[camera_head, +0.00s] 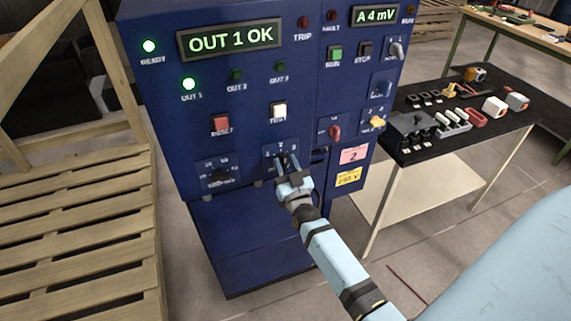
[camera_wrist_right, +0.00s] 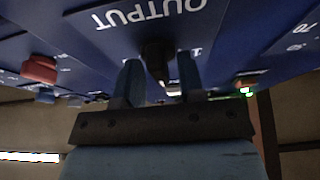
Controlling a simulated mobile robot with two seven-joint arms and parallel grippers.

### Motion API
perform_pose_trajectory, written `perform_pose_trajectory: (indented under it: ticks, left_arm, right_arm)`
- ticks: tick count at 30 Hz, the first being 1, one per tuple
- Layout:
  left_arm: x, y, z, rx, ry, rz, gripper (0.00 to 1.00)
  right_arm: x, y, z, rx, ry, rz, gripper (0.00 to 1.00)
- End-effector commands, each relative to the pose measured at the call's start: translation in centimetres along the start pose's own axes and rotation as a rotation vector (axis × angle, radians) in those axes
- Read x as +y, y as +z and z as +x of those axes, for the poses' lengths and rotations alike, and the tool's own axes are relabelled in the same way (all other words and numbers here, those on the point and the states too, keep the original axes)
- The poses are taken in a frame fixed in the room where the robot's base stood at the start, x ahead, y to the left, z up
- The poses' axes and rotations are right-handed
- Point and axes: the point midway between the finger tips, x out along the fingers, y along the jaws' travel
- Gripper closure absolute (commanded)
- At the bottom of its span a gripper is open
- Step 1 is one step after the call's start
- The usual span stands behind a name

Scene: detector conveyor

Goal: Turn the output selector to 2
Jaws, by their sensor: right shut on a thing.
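The blue control cabinet (camera_head: 255,215) stands in front of me. Its output selector is a black knob (camera_wrist_right: 157,55) below an "OUTPUT" label in the right wrist view. In the head view, position numbers show around the knob, which is mostly hidden by my gripper. My right gripper (camera_head: 287,162) has its fingers on either side of the knob and is shut on it; the fingers also show in the right wrist view (camera_wrist_right: 158,82). I cannot tell which number the knob points to. My left gripper is not in view.
A red button (camera_head: 220,124) and a white button (camera_head: 279,111) sit above the selector. Another dark knob (camera_head: 220,175) is to its left and a red knob (camera_head: 334,131) to its right. A table (camera_head: 440,150) with parts stands at right, wooden pallets (camera_head: 80,220) at left.

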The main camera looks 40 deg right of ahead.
Motion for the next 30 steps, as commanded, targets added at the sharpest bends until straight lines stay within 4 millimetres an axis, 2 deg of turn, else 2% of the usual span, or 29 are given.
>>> perform_pose_trajectory:
  ticks: [10, 11, 20, 25, 30]
  left_arm:
    - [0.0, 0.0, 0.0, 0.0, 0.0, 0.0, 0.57]
    - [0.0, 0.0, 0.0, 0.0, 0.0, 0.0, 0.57]
    - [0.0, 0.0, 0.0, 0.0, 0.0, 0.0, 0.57]
    - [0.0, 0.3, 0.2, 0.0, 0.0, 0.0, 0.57]
    - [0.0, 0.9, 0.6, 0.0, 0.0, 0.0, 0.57]
  right_arm:
    - [0.0, 0.0, 0.0, -0.001, 0.0, 0.002, 0.88]
    - [0.0, 0.0, 0.0, -0.001, 0.0, 0.002, 0.59]
    - [0.0, 0.0, -0.1, -0.001, 0.0, 0.001, 0.58]
    - [0.0, 0.2, -1.8, -0.003, 0.0, 0.001, 0.58]
    - [0.0, 0.3, -5.6, -0.004, 0.001, 0.002, 0.58]
